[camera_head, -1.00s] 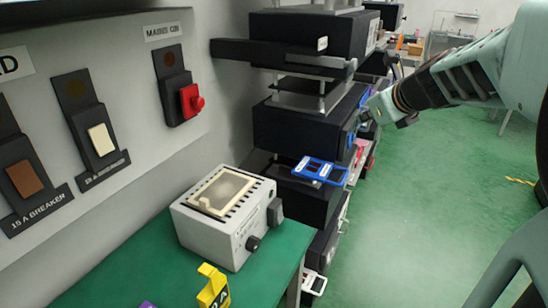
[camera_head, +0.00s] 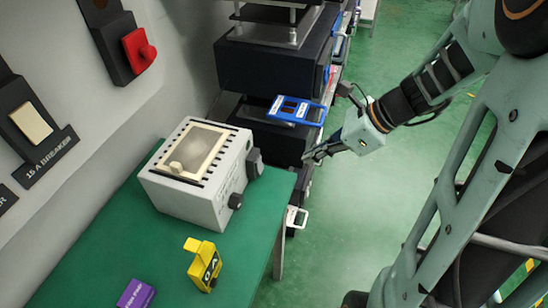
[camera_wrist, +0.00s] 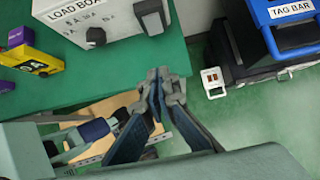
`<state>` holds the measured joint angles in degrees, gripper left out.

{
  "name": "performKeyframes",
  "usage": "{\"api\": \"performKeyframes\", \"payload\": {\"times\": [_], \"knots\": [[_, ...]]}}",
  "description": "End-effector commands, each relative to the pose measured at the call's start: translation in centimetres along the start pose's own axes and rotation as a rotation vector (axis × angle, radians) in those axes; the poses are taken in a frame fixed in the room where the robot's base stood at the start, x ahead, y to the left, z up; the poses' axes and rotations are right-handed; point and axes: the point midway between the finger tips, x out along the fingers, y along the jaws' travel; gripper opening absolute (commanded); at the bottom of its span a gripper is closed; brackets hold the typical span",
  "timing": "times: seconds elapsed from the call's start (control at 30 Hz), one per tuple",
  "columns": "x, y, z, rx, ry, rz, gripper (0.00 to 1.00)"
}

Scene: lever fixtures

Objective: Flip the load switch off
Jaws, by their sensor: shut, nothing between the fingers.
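The load box (camera_head: 190,195) is a light grey case on the green table, with a cream-framed window on top. Its front has a dark grey block-shaped switch (camera_head: 254,164) and a black round knob (camera_head: 235,201). In the wrist view the front reads "LOAD BOX" (camera_wrist: 75,15), with the dark switch (camera_wrist: 152,16) at its right and the knob (camera_wrist: 95,36) lower left. My gripper (camera_head: 312,156) is shut and empty, to the right of the box and apart from it. In the wrist view its fingertips (camera_wrist: 160,76) point toward the box front, below the switch.
A yellow lockout piece (camera_head: 205,266) and a purple box (camera_head: 136,294) lie on the green table (camera_head: 90,245). A blue tag bar (camera_head: 297,110) sits on the black racks behind. Wall breakers, one with a red handle (camera_head: 140,52), are at left. Green floor is open at right.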

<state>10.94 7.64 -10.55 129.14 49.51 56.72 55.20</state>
Motion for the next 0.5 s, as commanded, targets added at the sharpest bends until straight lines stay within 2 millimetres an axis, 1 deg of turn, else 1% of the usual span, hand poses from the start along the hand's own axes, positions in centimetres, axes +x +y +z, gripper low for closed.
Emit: {"api": "performKeyframes", "payload": {"times": [0.27,0.37,0.47,0.5], "knots": [[0.2,0.0,0.0,0.001,0.001,-0.001,0.0],[1.1,0.0,-0.1,0.0,0.002,0.001,0.0],[2.8,0.0,-0.1,0.001,0.003,0.003,0.0],[3.6,0.0,-0.1,0.001,0.002,0.003,0.0]]}}
